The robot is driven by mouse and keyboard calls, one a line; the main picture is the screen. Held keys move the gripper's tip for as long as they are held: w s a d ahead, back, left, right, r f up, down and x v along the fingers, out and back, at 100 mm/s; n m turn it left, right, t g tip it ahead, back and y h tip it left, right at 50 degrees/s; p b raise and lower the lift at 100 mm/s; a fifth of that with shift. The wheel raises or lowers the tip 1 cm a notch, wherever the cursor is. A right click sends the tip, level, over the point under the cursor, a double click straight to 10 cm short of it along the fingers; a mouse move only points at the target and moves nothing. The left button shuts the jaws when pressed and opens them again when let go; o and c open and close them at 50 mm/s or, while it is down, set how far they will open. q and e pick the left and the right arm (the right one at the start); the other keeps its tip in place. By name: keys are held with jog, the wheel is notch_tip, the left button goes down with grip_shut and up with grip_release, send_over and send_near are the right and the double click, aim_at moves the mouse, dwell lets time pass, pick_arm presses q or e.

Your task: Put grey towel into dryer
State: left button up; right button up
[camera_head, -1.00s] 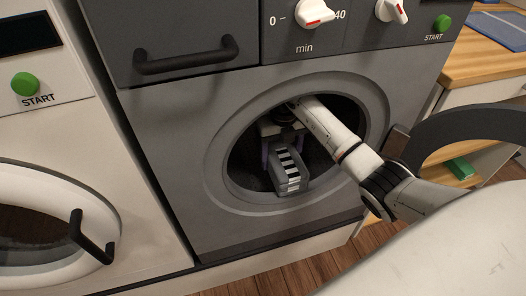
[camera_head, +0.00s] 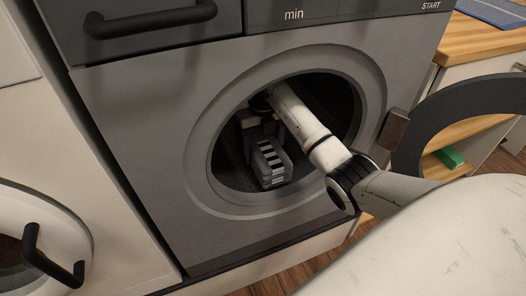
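The grey towel (camera_head: 270,163), folded with black and white stripes, is inside the dryer drum, low in the round opening. The dryer (camera_head: 130,115) is the dark grey machine in the middle, and its door (camera_head: 420,128) stands open to the right. My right arm reaches from the right through the opening. My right gripper (camera_head: 265,138) is inside the drum, pointing down just above and behind the towel. Its fingers look spread apart at the towel's two sides; whether they touch it is hard to see. My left gripper is out of view.
A white machine (camera_head: 90,235) with a dark handle (camera_head: 48,257) stands at the left. A wooden worktop (camera_head: 480,50) with a blue item (camera_head: 495,12) is at the upper right. A green object (camera_head: 450,157) lies on a shelf below.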

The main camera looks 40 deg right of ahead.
aim_at(263, 142)
jog(key=shift+f, duration=0.1)
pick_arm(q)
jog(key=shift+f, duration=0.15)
pick_arm(e)
jog(key=shift+f, duration=0.5)
jog(key=o, duration=1.5)
jog(key=shift+r, duration=0.3)
notch_tip(263, 142, up, 8)
jog(key=shift+r+p, duration=0.1)
jog(key=shift+p, duration=1.05)
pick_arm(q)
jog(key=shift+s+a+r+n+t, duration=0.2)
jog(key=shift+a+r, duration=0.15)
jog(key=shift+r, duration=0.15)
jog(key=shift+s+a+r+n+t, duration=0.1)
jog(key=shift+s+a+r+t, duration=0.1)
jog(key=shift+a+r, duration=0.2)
